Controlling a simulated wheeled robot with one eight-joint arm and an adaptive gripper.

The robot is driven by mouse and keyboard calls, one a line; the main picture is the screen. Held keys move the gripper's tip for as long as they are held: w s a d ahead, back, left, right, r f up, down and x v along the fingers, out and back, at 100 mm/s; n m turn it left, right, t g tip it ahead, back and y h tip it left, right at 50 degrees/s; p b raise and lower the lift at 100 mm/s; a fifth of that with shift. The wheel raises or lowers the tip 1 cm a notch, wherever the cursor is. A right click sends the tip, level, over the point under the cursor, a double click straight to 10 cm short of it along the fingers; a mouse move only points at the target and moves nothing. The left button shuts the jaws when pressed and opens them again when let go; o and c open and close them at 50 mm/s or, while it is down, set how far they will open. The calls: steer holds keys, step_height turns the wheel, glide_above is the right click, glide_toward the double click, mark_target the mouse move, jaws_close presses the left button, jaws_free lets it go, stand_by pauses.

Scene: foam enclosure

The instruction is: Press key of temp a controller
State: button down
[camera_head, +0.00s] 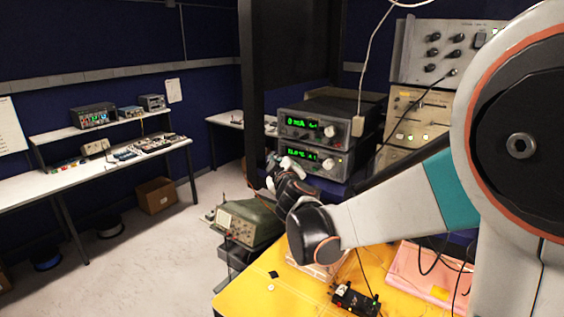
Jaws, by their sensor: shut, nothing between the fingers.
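Two stacked grey instruments with green displays and round knobs stand behind the yellow table. The upper instrument (345,128) reads something like "0 mA". The lower instrument (341,163) shows digits too small to read surely. I cannot tell which is the temp a controller, and single keys are too small to make out. My gripper (273,165) is small and dark, at the left front of the lower instrument. It is shut and holds nothing visible. My wrist partly blocks the view below the lower instrument, and contact with a key cannot be seen.
A green instrument (245,222) sits lower left of my wrist. The yellow table (240,295) bears a black device (355,299) and a pink tray (405,262). Beige rack units (422,112) stand at right. Floor is open at left.

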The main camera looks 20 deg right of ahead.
stand_by(0.4)
steer(key=shift+s+a, duration=0.45)
steer(key=shift+a, duration=0.1)
steer(key=shift+a, duration=0.1)
steer(key=s+a, duration=0.1)
steer(key=a, duration=0.1)
steer(key=s+a, duration=0.2)
stand_by(0.4)
steer(key=shift+b, duration=0.3)
